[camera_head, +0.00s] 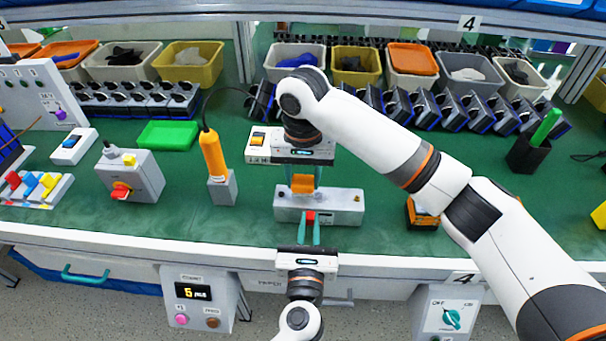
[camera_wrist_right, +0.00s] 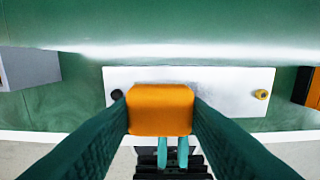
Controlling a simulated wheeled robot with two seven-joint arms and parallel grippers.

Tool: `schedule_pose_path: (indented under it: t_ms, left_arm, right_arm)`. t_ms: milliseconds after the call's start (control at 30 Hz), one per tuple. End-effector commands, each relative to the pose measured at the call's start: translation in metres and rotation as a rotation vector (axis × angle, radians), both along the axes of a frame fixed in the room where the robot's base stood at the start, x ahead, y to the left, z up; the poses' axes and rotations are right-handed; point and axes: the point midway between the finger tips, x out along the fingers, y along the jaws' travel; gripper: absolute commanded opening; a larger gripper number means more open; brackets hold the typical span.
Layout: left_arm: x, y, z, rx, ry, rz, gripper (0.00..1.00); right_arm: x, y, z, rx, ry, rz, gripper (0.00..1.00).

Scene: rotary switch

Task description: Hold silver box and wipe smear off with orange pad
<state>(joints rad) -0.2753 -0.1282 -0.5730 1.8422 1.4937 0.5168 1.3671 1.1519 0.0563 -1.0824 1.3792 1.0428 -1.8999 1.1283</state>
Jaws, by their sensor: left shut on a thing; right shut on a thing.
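The silver box (camera_head: 345,207) stands on the green mat near the table's front edge. A small red part (camera_head: 310,216) shows on its front. My left gripper (camera_head: 310,226) comes from below and is shut on this red part of the box. My right gripper (camera_head: 303,180) points down from above and is shut on the orange pad (camera_head: 303,186). In the right wrist view the pad (camera_wrist_right: 160,108) sits between the teal fingers, in front of the silver box (camera_wrist_right: 220,85). Whether the pad touches the box is hard to tell. No smear is visible; the pad may hide it.
An orange-handled tool (camera_head: 213,155) stands in a grey holder left of the box. A grey box with a red switch (camera_head: 122,190) is farther left. An orange and black device (camera_head: 422,214) lies to the right. A white box with a yellow switch (camera_head: 258,143) is behind.

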Motion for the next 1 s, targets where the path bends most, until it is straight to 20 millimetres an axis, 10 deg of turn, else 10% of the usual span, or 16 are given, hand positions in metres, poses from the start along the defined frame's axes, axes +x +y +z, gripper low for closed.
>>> schedule_pose_path:
  t_ms: [1000]
  left_arm:
    - [0.0,0.0,0.0,0.0,0.0,0.0,0.0]
  right_arm:
    - [0.0,0.0,-0.019,0.0,0.0,0.0,0.13]
